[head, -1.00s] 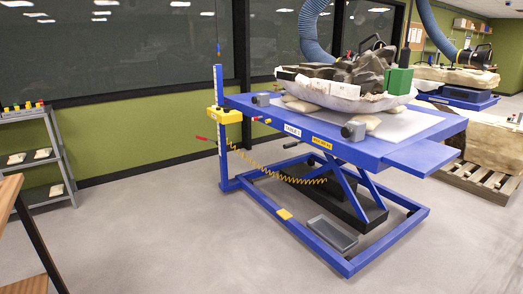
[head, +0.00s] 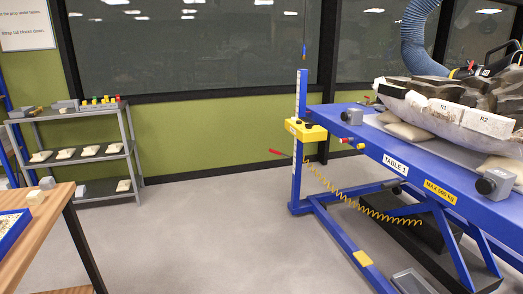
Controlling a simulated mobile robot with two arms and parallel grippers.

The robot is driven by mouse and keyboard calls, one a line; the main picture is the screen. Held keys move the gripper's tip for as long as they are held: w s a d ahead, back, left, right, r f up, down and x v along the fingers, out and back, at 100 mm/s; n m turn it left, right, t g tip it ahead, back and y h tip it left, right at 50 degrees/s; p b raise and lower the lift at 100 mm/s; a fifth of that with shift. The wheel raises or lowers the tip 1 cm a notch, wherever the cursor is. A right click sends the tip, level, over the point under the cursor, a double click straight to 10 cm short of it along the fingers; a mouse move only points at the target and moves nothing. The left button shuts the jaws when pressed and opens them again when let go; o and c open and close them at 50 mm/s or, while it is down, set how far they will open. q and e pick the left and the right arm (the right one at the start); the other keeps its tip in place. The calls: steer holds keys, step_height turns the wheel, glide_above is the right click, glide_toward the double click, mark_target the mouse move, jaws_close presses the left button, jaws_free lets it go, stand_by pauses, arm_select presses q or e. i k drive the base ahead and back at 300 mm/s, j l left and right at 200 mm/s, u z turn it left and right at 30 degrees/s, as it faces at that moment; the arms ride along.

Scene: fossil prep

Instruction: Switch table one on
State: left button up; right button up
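Table one is the blue lift table (head: 365,140) on the right, with a "TABLE 1" label (head: 395,163) and a yellow "MAX 500 kg" label on its near edge. A yellow control box (head: 306,131) with dark knobs on top is fixed to the blue post at the table's left end. A red lever (head: 280,153) sticks out left below the box, and a coiled yellow cable (head: 345,199) runs from there down to the base. Neither gripper is in view.
A large fossil in a white jacket (head: 450,115) rests on table one. A grey shelf rack (head: 85,150) stands against the green wall. A wooden bench (head: 40,225) is at the near left. The grey floor (head: 215,230) between bench and table is clear.

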mark_target(308, 126)
steer(key=i+z, duration=0.25)
steer(key=i, duration=0.4)
steer(key=i+j+z, duration=0.25)
steer(key=i, duration=0.4)
steer(key=i+j, duration=0.3)
steer(key=i, duration=0.2)
steer(key=i+j+u, duration=0.1)
steer(key=i+j, duration=0.2)
steer(key=i, duration=0.2)
steer(key=i+j+u, duration=0.1)
steer(key=i+j, duration=0.2)
steer(key=i, duration=0.2)
